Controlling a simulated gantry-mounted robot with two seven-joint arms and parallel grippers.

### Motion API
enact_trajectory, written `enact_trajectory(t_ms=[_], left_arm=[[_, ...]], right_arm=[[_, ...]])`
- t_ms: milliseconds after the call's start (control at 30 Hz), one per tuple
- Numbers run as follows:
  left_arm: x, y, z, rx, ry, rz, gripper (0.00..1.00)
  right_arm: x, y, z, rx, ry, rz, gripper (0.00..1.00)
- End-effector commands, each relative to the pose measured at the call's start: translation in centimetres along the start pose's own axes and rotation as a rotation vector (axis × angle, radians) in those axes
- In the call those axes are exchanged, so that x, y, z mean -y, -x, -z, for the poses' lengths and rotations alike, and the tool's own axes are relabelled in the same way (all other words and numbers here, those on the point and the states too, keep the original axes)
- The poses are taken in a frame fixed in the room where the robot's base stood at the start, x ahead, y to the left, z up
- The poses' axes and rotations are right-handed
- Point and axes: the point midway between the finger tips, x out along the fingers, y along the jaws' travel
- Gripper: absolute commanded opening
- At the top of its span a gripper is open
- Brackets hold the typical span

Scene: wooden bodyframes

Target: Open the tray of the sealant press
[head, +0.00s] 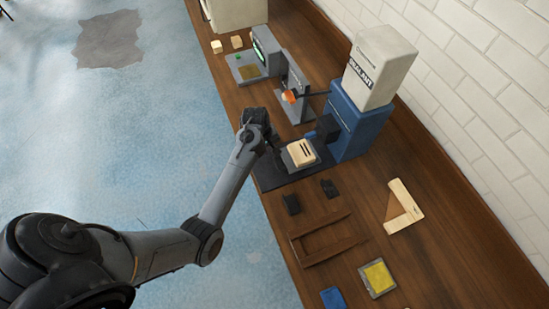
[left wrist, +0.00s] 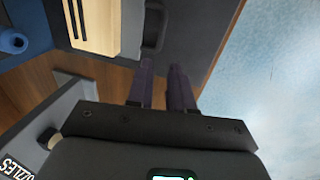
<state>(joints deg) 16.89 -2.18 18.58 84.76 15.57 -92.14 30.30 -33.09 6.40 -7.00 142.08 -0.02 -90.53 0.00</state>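The sealant press is a blue body (head: 355,128) with a white box labelled SEALANT (head: 378,65) on top. Its dark flat tray (head: 272,176) extends toward the table's front edge, with a slotted pale wooden block (head: 300,153) on it. The left wrist view also shows the block (left wrist: 98,25) and a dark loop handle (left wrist: 157,25) on the tray. My left gripper (head: 273,146) is at the tray's front edge. Its two dark fingers (left wrist: 165,66) stand slightly apart, tips near the handle; contact is unclear. My right gripper is out of view.
A grey nozzle stand (head: 294,92) stands behind the tray. Two small black blocks (head: 310,196), a wooden frame (head: 325,238), a pale angled piece (head: 403,207) and a yellow-topped pad (head: 378,278) lie nearer. Open floor (head: 150,120) is at left; a brick wall (head: 475,100) is at right.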

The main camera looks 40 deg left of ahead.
Motion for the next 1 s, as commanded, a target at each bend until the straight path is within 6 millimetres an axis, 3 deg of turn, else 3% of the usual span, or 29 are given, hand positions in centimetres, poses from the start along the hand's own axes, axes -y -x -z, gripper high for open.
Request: enact_trajectory(t_ms=[300,500,967,1000], left_arm=[[0.0,-5.2,-0.1,0.002,0.0,0.002,0.21],[0.0,-7.3,0.0,0.001,-0.001,0.001,0.21],[0.0,-8.2,0.0,0.0,-0.001,0.0,0.21],[0.0,-8.2,0.0,0.0,-0.001,0.0,0.15]], right_arm=[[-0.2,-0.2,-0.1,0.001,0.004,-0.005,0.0],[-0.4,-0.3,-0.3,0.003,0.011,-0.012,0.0],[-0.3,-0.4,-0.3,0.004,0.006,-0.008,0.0],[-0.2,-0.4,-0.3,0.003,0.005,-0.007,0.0]])
